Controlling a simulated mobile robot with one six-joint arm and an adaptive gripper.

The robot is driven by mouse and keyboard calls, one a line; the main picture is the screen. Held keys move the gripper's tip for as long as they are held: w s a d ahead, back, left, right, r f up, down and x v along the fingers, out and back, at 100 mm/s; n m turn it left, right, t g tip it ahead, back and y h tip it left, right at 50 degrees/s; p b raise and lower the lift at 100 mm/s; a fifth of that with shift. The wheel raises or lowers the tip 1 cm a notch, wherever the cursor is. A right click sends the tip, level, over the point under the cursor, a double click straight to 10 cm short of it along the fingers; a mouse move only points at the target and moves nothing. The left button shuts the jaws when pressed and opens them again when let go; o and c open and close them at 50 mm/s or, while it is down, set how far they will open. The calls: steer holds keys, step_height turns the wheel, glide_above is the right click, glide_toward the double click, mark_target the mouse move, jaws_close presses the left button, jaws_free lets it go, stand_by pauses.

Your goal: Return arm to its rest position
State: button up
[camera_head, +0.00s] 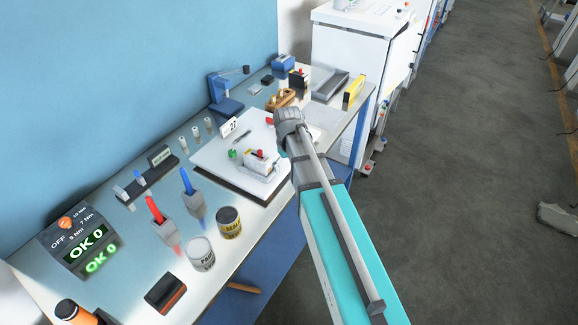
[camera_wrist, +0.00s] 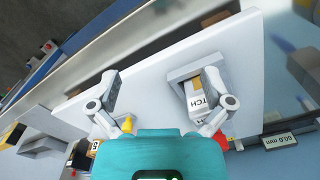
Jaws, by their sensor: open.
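My arm reaches from the bottom right of the head view over the right edge of the white board (camera_head: 213,156) on the workbench. In the wrist view my gripper (camera_wrist: 160,76) has its two fingers wide apart, with bare white board between them and nothing held. A white block with dark lettering (camera_wrist: 196,98) sits in a grey frame (camera_wrist: 180,73), close beside the right finger, which partly covers it; I cannot tell whether they touch. In the head view, a white fixture with a red part on top (camera_head: 260,162) stands on the board, left of my arm.
Red (camera_head: 155,211) and blue (camera_head: 187,182) handled tools, a paint can (camera_head: 201,253) and a sealant can (camera_head: 229,222) stand at the front. A blue press (camera_head: 224,103) and a yellow item (camera_head: 353,92) are farther back.

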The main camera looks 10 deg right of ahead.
steer(key=s+m, duration=0.3)
steer(key=s, duration=1)
steer(key=shift+s+m, duration=0.2)
steer(key=shift+m, duration=0.1)
